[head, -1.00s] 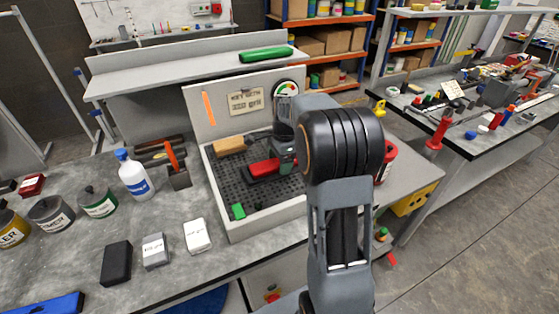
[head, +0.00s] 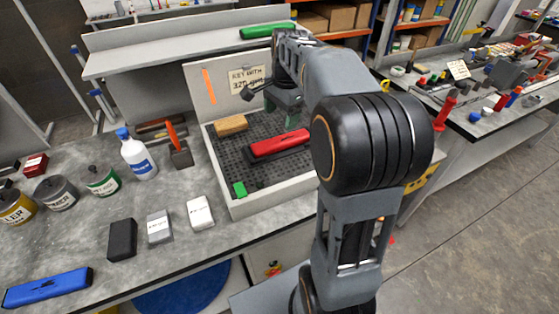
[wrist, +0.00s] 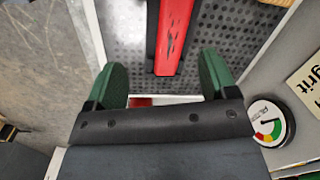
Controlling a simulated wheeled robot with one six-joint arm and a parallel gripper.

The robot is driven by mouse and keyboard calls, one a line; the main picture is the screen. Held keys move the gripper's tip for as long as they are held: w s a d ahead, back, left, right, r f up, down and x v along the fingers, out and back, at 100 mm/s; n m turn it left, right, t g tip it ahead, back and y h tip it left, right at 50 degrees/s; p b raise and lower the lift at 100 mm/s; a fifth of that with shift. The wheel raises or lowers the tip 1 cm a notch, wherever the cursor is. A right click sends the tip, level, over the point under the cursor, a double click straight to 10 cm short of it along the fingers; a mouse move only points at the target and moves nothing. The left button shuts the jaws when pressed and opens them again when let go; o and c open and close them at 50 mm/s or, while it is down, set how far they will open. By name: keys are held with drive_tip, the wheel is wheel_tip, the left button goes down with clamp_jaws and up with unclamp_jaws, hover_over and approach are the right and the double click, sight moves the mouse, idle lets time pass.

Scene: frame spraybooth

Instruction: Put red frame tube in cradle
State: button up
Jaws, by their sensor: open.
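The red frame tube (head: 281,144) lies along a dark cradle (head: 262,158) on the perforated black floor of the booth tray. In the wrist view the tube (wrist: 174,35) runs away from me, with a dark cradle side (wrist: 152,40) along it. It looks seated, but its underside is hidden. My gripper (head: 284,115) is open and empty, with green fingers, above the back right of the tray. In the wrist view my gripper (wrist: 163,75) has its fingers apart, one each side of the tube's line, with the tube beyond them.
The tray has a raised light rim (head: 270,197) and an upright back panel (head: 200,88). A tan block (head: 231,125) and a green piece (head: 240,189) lie in it. A white bottle (head: 137,155) and several small boxes stand left. A green tube (head: 267,31) rests on the shelf.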

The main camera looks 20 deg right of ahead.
drive_tip(key=s+a+f+n+t, duration=0.1)
drive_tip(key=s+a+f+n, duration=0.1)
drive_tip(key=s+n, duration=0.3)
drive_tip(key=s+a+f+n+t, duration=0.1)
drive_tip(key=s+a+f+n, duration=0.1)
drive_tip(key=s+n, duration=0.3)
drive_tip(key=s+a+f+n+t+h, duration=0.1)
drive_tip(key=s+a+f+n, duration=0.1)
drive_tip(key=s+a+n, duration=0.2)
drive_tip(key=s, duration=0.2)
drive_tip(key=shift+s+a+f+n, duration=0.25)
drive_tip(key=shift+s+a+n, duration=0.05)
drive_tip(key=shift+a+n, duration=0.1)
drive_tip(key=shift+c, duration=0.2)
